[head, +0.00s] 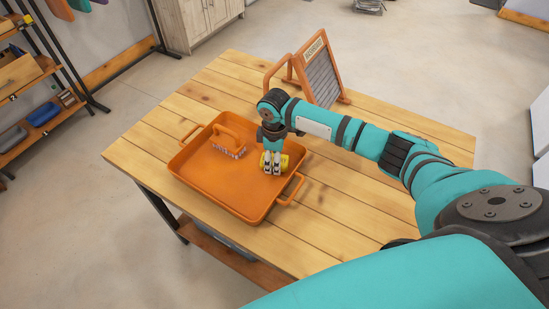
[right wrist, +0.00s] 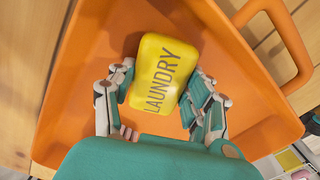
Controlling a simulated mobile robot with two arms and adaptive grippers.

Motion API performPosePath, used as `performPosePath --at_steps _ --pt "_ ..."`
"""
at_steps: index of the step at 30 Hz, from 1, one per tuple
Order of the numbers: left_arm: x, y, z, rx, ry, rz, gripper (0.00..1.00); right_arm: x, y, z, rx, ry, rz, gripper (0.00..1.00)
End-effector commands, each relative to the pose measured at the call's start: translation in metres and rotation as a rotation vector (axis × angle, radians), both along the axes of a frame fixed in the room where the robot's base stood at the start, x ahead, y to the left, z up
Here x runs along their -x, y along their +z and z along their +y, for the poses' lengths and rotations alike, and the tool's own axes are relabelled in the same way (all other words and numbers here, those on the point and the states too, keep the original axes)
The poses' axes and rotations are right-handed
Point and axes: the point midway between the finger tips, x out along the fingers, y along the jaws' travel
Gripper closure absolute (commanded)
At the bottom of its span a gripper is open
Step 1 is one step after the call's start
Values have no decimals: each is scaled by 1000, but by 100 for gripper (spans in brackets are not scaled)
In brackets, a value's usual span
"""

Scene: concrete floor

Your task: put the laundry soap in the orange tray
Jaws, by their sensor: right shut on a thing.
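The laundry soap (right wrist: 162,72) is a yellow bar with "LAUNDRY" printed on it. In the right wrist view it sits between the fingers of my right gripper (right wrist: 160,100), which is shut on it. In the head view the gripper (head: 272,163) points down over the right part of the orange tray (head: 222,189), and yellow parts of the soap (head: 284,163) show beside the fingers. The soap is within the tray's outline. I cannot tell whether it touches the tray floor. My left gripper is not in view.
An orange-handled brush (head: 229,140) lies in the tray, left of the gripper. The tray has raised handles at its ends. A framed board (head: 320,72) stands at the table's back. The wooden table (head: 330,215) is clear at the front right. A shelf rack (head: 40,80) stands at left.

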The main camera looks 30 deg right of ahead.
Motion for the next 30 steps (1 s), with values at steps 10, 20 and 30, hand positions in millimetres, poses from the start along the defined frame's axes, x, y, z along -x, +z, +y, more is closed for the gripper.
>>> performPosePath --at_steps 10,20,30 --pt "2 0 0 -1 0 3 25 0 -2 0 0 0 0 28" --pt "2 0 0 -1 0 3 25 0 1 0 0 0 -1 26" --pt "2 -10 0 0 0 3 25 -2 57 0 -2 1 -5 26"
